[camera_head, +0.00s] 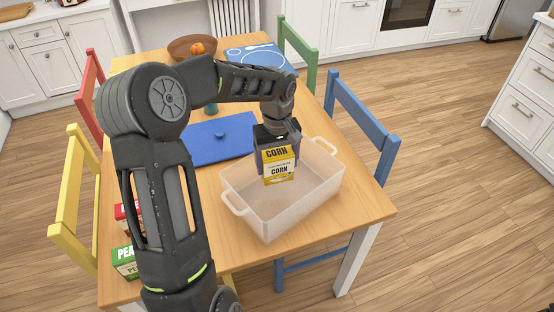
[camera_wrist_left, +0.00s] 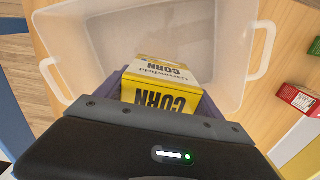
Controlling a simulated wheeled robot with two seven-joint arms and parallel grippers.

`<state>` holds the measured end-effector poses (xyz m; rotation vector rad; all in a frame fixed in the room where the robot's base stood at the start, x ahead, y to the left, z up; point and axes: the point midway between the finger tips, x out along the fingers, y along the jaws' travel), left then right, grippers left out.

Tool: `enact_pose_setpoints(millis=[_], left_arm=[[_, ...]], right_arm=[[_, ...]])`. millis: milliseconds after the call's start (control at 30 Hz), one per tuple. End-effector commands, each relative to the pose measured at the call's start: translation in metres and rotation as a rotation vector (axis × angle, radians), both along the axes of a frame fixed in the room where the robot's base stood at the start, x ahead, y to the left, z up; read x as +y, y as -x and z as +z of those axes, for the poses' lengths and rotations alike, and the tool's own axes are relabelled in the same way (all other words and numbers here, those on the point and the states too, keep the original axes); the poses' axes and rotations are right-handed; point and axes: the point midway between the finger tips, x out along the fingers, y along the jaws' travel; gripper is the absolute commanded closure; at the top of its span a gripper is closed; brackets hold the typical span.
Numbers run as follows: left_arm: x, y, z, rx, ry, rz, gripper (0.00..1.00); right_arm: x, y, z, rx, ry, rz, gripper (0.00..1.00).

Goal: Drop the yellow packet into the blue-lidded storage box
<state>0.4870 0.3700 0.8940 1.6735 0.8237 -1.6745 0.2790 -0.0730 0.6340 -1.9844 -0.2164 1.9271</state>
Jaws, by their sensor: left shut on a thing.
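The yellow packet (camera_head: 278,165), marked CORN, is in my left gripper (camera_head: 277,149); it also shows in the left wrist view (camera_wrist_left: 163,85). The gripper is shut on it and holds it over the open storage box. The storage box (camera_head: 262,224) is a translucent, whitish tub with a handle at each end, and its inside looks empty. In the left wrist view the box (camera_wrist_left: 245,45) lies beyond and around the packet. The blue lid (camera_head: 212,140) is off the box and lies flat on the table behind it. My right gripper is not in view.
A red packet (camera_head: 124,213) and a green PEAS packet (camera_head: 124,263) stand at the table's left. A brown bowl (camera_head: 180,50) with orange fruit and a blue placemat (camera_head: 250,52) are at the back. A blue chair (camera_head: 362,118) stands to the right.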

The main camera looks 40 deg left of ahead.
Motion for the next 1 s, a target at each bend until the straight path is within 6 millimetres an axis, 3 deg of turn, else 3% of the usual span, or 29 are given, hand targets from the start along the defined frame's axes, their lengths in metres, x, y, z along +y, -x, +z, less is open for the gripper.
enact_pose_setpoints(millis=[233, 267, 500, 833, 1000], left_arm=[[0.0, 0.0, 0.0, -0.001, -0.001, 0.0, 0.73], [0.0, 0.0, 0.0, -0.001, -0.001, 0.0, 0.21], [0.0, 0.0, 0.0, -0.001, -0.001, 0.0, 0.02], [0.0, 0.0, 0.002, 0.0, 0.0, 0.0, 0.0], [0.0, -0.001, 0.018, -0.002, -0.002, -0.001, 0.0]], right_arm=[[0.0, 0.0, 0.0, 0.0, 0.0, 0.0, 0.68], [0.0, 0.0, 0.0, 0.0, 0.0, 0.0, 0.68], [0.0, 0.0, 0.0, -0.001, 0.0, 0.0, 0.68], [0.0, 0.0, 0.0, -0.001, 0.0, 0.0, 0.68], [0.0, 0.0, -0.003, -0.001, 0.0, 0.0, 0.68]])
